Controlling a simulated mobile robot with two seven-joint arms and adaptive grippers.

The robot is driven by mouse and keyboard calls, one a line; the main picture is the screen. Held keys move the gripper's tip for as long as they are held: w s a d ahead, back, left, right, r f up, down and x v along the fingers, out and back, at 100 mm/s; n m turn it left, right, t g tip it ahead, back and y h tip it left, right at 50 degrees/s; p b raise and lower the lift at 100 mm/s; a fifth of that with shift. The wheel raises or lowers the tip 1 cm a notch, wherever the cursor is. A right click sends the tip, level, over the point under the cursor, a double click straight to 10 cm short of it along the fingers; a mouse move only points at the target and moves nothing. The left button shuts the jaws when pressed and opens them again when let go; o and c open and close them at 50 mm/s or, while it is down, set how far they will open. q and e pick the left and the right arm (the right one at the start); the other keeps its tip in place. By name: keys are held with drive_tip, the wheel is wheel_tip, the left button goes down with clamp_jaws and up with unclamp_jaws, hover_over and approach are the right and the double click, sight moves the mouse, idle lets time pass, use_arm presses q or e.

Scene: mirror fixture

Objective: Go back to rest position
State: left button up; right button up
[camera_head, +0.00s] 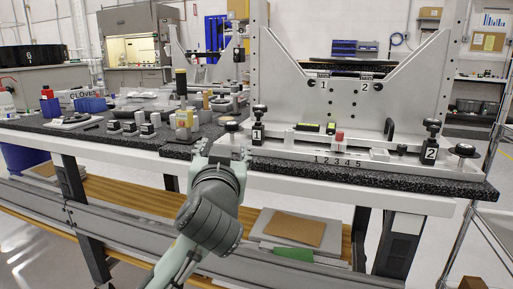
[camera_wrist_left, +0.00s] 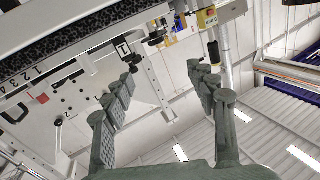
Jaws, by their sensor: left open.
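My left gripper (camera_head: 228,152) is at the front edge of the workbench in the head view, partly hidden behind its own wrist. In the left wrist view its two fingers (camera_wrist_left: 160,75) are spread apart with nothing between them. The grey mirror fixture (camera_head: 285,82) stands on the black speckled bench top, just right of and behind the gripper. My right gripper is not in view.
Black knobs marked 1 (camera_head: 259,125) and 2 (camera_head: 431,140) stand on the fixture's base, with a red-topped peg (camera_head: 339,138) between them. Small blocks and tools crowd the bench to the left. A brown board (camera_head: 294,228) lies on the lower shelf.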

use_arm(q)
drive_tip(key=w+a+f+m+y, duration=0.15)
drive_tip(key=a+y, duration=0.25)
drive_tip(key=a, duration=1.1)
drive_tip(key=s+a+f+g, duration=0.1)
drive_tip(key=a+f+g, duration=0.3)
drive_tip(key=f, duration=0.9)
drive_tip(key=s+a+f+g, duration=0.2)
drive_tip(key=a+f, duration=0.3)
drive_tip(key=f, duration=0.8)
drive_tip(key=s+a+f+m+g, duration=0.1)
drive_tip(key=s+a+f+g, duration=0.2)
drive_tip(key=s+a+f, duration=0.5)
drive_tip(key=s+a+f+g, duration=0.3)
drive_tip(key=s+f, duration=0.7)
drive_tip(key=f, duration=0.2)
drive_tip(key=s+a+f+m+g, duration=0.1)
drive_tip(key=s+a+f+g, duration=0.2)
drive_tip(key=s+a+f, duration=0.45)
drive_tip(key=s+d+f+n+h, duration=0.1)
drive_tip(key=d+f, duration=0.3)
drive_tip(key=d, duration=0.7)
drive_tip(key=s+d+f+n+h, duration=0.2)
drive_tip(key=s+d+f, duration=0.1)
drive_tip(key=d, duration=0.8)
drive_tip(key=shift+s+d+f+h, duration=0.15)
drive_tip(key=shift+f+h, duration=0.2)
drive_tip(key=shift+h, duration=0.05)
